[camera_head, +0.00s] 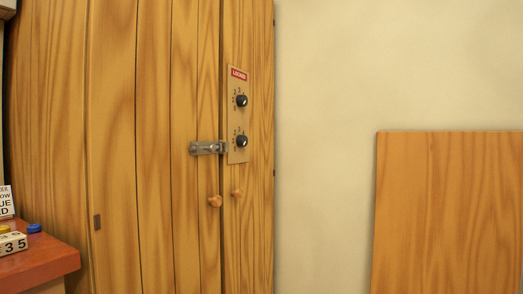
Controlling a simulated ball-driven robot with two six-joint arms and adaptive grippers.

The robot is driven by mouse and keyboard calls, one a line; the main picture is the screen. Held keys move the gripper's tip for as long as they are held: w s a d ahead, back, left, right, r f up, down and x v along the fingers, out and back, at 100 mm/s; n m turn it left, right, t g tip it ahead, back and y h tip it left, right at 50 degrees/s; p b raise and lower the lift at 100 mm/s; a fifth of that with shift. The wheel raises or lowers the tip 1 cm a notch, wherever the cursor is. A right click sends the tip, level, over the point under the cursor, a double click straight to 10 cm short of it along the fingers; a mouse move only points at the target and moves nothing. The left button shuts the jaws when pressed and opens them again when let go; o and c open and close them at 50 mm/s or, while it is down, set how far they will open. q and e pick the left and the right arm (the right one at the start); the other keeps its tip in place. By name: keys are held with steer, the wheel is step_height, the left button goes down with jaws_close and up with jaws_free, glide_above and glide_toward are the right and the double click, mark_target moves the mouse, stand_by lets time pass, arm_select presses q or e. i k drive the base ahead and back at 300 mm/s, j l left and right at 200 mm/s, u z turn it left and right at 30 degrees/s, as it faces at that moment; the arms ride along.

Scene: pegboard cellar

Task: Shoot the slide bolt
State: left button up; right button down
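A metal slide bolt (207,148) is mounted on the wooden cabinet door (187,60), left of the gap between the two door panels. Its right end reaches a small metal keeper by the gap. I cannot tell at this size whether the rod sits inside the keeper. A plate (238,115) on the right panel carries a red label that seems to read "LOCKED" and two black dials, an upper one (241,101) and a lower one (242,141). Round wooden knobs, a left one (215,201) and a right one (237,193), sit below. Neither gripper is in view.
A reddish-brown table corner (40,262) juts in at lower left, bearing number blocks (13,243), a blue cap-like piece (34,228) and a lettered sign (6,201). A wooden panel (450,210) stands at right before a bare cream wall (400,60).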

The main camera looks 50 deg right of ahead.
mark_target(211, 148)
steer(key=z, duration=1.1)
